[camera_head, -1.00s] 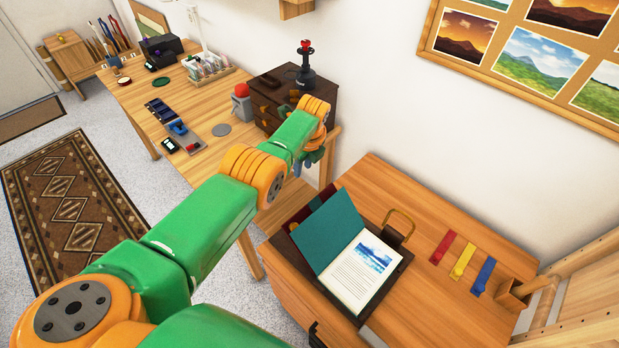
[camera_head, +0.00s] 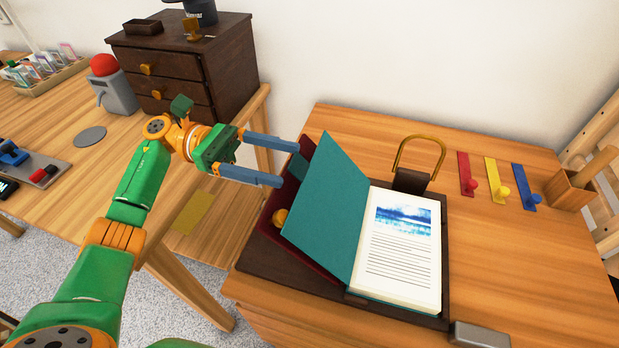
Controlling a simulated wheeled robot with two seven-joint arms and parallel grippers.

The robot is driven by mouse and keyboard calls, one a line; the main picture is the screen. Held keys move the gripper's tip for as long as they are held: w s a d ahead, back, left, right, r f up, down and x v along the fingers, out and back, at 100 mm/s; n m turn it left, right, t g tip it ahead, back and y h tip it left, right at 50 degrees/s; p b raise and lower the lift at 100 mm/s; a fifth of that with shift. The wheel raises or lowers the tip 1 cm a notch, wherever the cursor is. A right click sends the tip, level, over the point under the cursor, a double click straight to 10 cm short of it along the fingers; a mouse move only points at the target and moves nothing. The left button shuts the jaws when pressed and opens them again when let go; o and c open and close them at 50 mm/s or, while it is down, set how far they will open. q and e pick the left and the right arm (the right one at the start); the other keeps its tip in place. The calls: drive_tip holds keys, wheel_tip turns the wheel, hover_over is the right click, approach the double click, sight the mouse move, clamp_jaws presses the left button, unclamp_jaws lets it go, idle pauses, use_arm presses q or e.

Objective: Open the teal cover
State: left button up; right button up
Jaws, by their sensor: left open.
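The teal cover (camera_head: 328,212) stands raised and tilted to the left, hinged at the left edge of the white printed page (camera_head: 402,248). The book rests on a dark brown board (camera_head: 258,254) on the wooden desk. A dark red panel (camera_head: 297,252) with a yellow-orange knob (camera_head: 281,216) shows behind and left of the cover. My left gripper (camera_head: 288,162) is open, with two grey-blue fingers pointing right. Its fingertips are near the cover's upper left edge; I cannot tell whether they touch it. No book part is clearly between the fingers. My right gripper is not in view.
An open brass-coloured padlock-like loop (camera_head: 419,154) stands behind the book. Red (camera_head: 466,173), yellow (camera_head: 497,182) and blue (camera_head: 525,187) tags lie to the right. A dark drawer cabinet (camera_head: 190,75) stands behind my left arm.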

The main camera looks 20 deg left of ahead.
sight(296, 163)
use_arm(q)
drive_tip(key=d+p, duration=0.1)
drive_tip(key=d, duration=0.1)
drive_tip(key=d+p, duration=0.1)
drive_tip(key=d, duration=0.1)
drive_tip(key=d+p, duration=0.1)
drive_tip(key=d, duration=0.1)
drive_tip(key=shift+s+d+r, duration=0.15)
drive_tip(key=shift+d+r, duration=0.15)
drive_tip(key=shift+r, duration=0.05)
drive_tip(key=shift+d+f, duration=0.2)
drive_tip(key=shift+d, duration=0.15)
clamp_jaws()
idle(0.5)
